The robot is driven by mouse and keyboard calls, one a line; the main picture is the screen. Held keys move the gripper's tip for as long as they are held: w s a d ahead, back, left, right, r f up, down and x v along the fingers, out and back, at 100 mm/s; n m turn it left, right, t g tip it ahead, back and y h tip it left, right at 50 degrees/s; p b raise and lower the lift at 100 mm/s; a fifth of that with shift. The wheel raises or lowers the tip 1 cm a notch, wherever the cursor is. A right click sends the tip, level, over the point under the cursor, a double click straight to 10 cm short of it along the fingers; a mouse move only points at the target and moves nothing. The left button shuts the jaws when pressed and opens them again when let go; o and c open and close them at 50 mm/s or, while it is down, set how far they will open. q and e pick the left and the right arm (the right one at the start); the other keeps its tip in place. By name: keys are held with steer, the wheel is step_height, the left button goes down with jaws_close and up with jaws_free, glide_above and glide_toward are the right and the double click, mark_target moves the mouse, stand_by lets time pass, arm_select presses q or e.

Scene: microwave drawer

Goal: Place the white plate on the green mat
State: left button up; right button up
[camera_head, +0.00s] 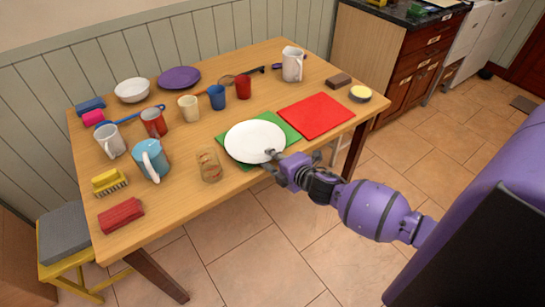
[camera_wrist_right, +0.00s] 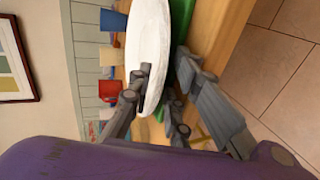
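The white plate (camera_head: 255,141) lies over the green mat (camera_head: 289,130) near the table's front edge, looking flat. The mat's corners show around it. My right gripper (camera_head: 270,161) is at the plate's front rim. In the right wrist view the plate (camera_wrist_right: 152,40) fills the middle, with green mat (camera_wrist_right: 184,75) beside it. There my right gripper (camera_wrist_right: 163,80) has one finger over the plate's top face and the other on its lower side. The fingers stand apart, with a gap around the rim. Contact at the rim is unclear. My left gripper is out of view.
A red mat (camera_head: 316,115) lies right of the plate. A glass (camera_head: 209,165) stands close at its left. Blue (camera_head: 217,97) and red (camera_head: 243,87) cups stand behind, and a teal pitcher (camera_head: 151,161) is further left. The wooden table's front edge (camera_head: 222,193) runs just below the plate.

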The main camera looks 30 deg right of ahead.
steer(key=shift+r, duration=0.15)
steer(key=shift+s+r, duration=0.1)
steer(key=shift+s, duration=0.15)
steer(key=a+v, duration=0.1)
steer(key=v, duration=1)
steer(key=s+a+f+m+g, duration=0.1)
steer(key=s+a+f+m, duration=0.2)
steer(key=s, duration=0.7)
steer(key=s+a+f+m+g, duration=0.2)
steer(key=s+a+f+m, duration=0.2)
steer(key=s+f+m, duration=0.4)
steer(key=s+a+f+m+g+h, duration=0.1)
steer(key=s+a+f+m, duration=0.3)
steer(key=s, duration=0.7)
steer(key=f+m+g, duration=0.1)
steer(key=f+m, duration=0.1)
steer(key=m, duration=0.1)
steer(key=shift+s+m, duration=0.3)
steer(key=shift+s, duration=0.1)
